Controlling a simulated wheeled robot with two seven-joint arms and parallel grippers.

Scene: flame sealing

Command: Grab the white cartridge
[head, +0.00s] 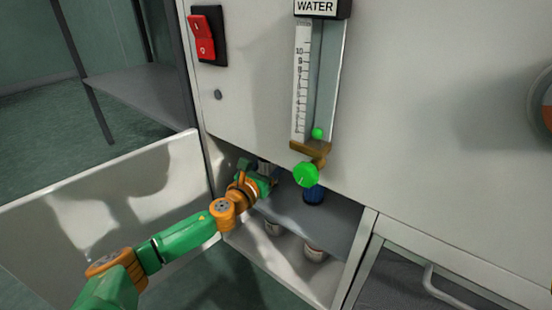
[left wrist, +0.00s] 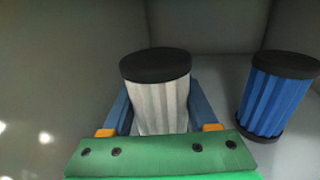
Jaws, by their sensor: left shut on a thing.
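The white cartridge (left wrist: 161,104), ribbed and with a black cap, stands upright between the two blue fingers of my left gripper (left wrist: 160,98) in the left wrist view. The gripper is shut on it. In the head view my left gripper (head: 268,180) reaches into the open lower compartment of the cabinet, and the cartridge there is mostly hidden by the gripper and the cabinet edge. My right gripper is in neither view.
A blue cartridge (left wrist: 279,95) stands to the right of the white one, also seen in the head view (head: 314,195) on the compartment shelf (head: 335,220). An open door panel (head: 110,205) is at left. A water gauge (head: 315,80) with a green knob (head: 306,175) hangs just above the opening.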

